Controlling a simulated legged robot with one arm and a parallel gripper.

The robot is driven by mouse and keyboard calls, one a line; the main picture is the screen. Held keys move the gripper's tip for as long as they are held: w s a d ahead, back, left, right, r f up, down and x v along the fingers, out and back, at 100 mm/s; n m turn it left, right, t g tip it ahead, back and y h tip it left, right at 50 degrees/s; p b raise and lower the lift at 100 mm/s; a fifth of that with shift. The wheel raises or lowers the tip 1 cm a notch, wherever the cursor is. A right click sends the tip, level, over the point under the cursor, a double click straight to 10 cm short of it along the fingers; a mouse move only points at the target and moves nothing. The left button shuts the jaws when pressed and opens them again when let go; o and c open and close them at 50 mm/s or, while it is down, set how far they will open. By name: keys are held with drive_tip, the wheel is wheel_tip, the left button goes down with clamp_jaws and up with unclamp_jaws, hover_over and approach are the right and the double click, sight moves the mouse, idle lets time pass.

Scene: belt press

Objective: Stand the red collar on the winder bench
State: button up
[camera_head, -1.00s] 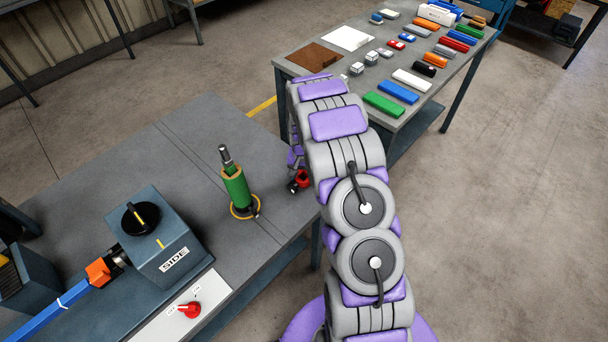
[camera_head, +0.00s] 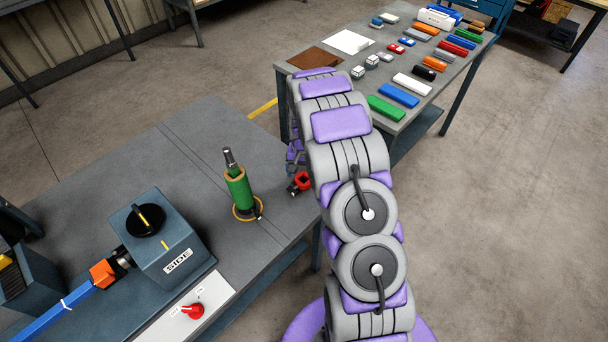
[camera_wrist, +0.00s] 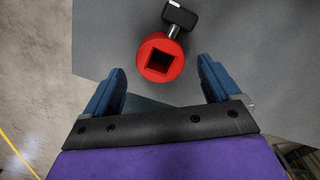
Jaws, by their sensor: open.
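The red collar (camera_wrist: 154,70) stands on the grey winder bench (camera_wrist: 115,45) in the wrist view. It is a red ring with a square hole, and a black handle-like piece (camera_wrist: 178,18) joins its far side. My gripper (camera_wrist: 162,85) is open, with its two blue fingers apart and the collar just ahead of them, between their lines. The fingers do not appear to touch it. In the head view the collar (camera_head: 302,181) shows near the right edge of the bench (camera_head: 200,125), partly hidden by my arm, as is most of my gripper.
A green cylinder (camera_head: 238,187) on a yellow ring stands left of the collar. A blue-grey machine box (camera_head: 160,240) marked SIDE and a red knob (camera_head: 193,311) are nearer. A second table (camera_head: 440,55) holds many small blocks. Bare bench lies behind the cylinder.

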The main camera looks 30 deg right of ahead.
wheel_tip(320, 180, up, 9)
drive_tip(key=p, duration=0.1)
drive_tip(key=s+a+r+n, duration=0.2)
drive_tip(key=s+a+r, duration=0.6)
drive_tip(key=s+r, duration=0.45)
drive_tip(key=s+a+r+n, duration=0.1)
drive_tip(key=s+a+r, duration=0.1)
drive_tip(key=s, duration=0.7)
drive_tip(key=s+a+r+n+g, duration=0.1)
drive_tip(key=s+a+r+n, duration=0.1)
drive_tip(key=s, duration=0.7)
drive_tip(key=s+a+r+n, duration=0.2)
drive_tip(key=s+a+r, duration=0.1)
drive_tip(key=s, duration=0.6)
drive_tip(key=shift+s+a+r+g, duration=0.15)
drive_tip(key=shift+s+a+g, duration=0.1)
drive_tip(key=shift+a+g, duration=0.2)
drive_tip(key=shift+a, duration=0.1)
